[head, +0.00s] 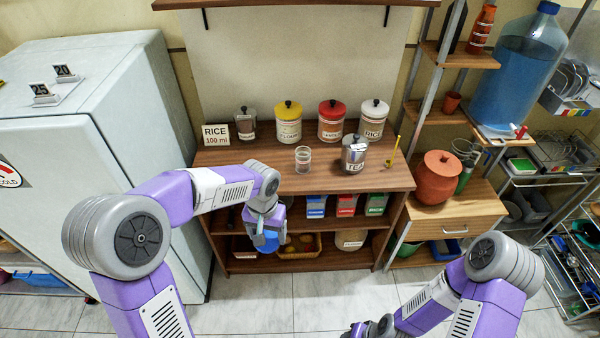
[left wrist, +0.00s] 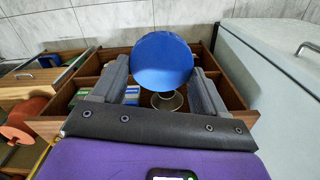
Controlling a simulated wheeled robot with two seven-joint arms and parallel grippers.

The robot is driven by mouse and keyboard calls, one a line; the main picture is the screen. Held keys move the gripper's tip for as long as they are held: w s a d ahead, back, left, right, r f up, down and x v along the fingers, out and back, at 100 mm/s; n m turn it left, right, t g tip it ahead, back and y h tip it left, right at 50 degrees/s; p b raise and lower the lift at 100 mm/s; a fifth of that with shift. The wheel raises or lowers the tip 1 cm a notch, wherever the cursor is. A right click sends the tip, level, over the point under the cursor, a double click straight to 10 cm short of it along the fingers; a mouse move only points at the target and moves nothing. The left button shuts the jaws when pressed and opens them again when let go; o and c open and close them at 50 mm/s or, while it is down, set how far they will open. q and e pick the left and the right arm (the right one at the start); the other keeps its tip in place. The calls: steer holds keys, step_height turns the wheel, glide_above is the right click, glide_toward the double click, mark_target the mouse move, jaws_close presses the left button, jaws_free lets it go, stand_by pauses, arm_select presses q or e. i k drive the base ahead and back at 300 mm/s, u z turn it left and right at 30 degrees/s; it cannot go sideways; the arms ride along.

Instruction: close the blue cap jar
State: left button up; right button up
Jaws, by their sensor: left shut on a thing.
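A blue round cap (left wrist: 162,60) is held between the fingers of my left gripper (left wrist: 160,92). In the head view my left gripper (head: 268,232) hangs in front of the wooden shelf unit, below its top, with part of the blue cap (head: 266,244) showing under the fingers. A small clear glass container (head: 303,158) stands upright on the unit's top, up and right of this gripper; I cannot tell if it is the cap's jar. My right gripper (head: 368,328) is low at the bottom edge, and its fingers are not clear.
The wooden top (head: 260,170) also bears a yellow-lidded canister (head: 288,124), a red-lidded one (head: 331,122), a white-lidded one (head: 373,122) and a steel TEA canister (head: 354,154). A fridge (head: 90,130) stands left. A terracotta pot (head: 437,180) stands right.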

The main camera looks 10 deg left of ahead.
mark_target(302, 152)
steer(key=u, duration=0.15)
steer(key=i, duration=0.85)
steer(key=u, duration=0.3)
